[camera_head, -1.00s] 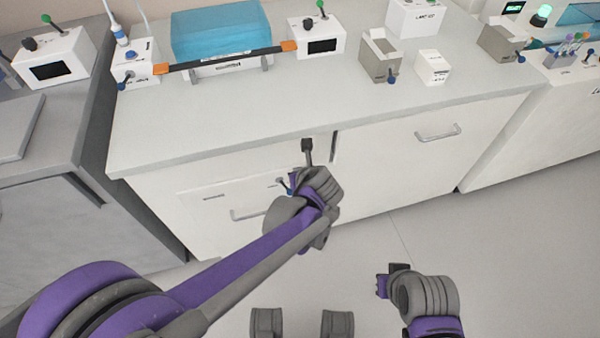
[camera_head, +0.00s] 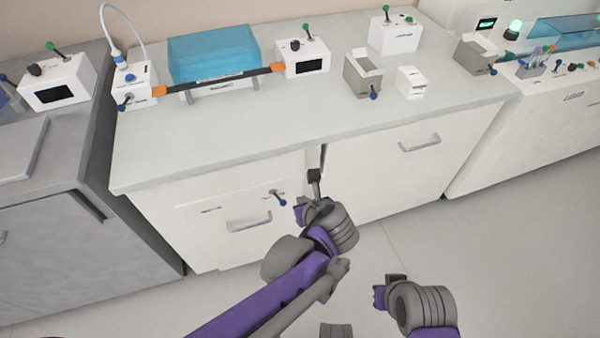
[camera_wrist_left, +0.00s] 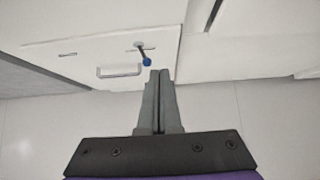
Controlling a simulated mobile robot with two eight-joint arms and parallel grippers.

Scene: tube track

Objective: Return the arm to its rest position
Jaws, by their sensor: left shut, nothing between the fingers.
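My left arm comes up from the bottom of the head view. Its gripper (camera_head: 314,175) is in front of the white bench's cabinet, below the worktop edge. In the left wrist view the two grey fingers (camera_wrist_left: 160,75) are closed together with nothing between them. Beyond the fingertips is a drawer front with a blue-tipped lever (camera_wrist_left: 146,61); I see no contact with it. My right arm's wrist (camera_head: 425,305) is at the lower right of the head view, over the floor. Its fingers cannot be made out.
The bench worktop (camera_head: 300,125) carries a blue-lidded tank (camera_head: 215,55), a white control box (camera_head: 302,60) and a grey holder (camera_head: 362,75). Drawer handles (camera_head: 248,222) stick out of the cabinet. A grey bench (camera_head: 50,245) stands left. Floor (camera_head: 480,250) is clear at the right.

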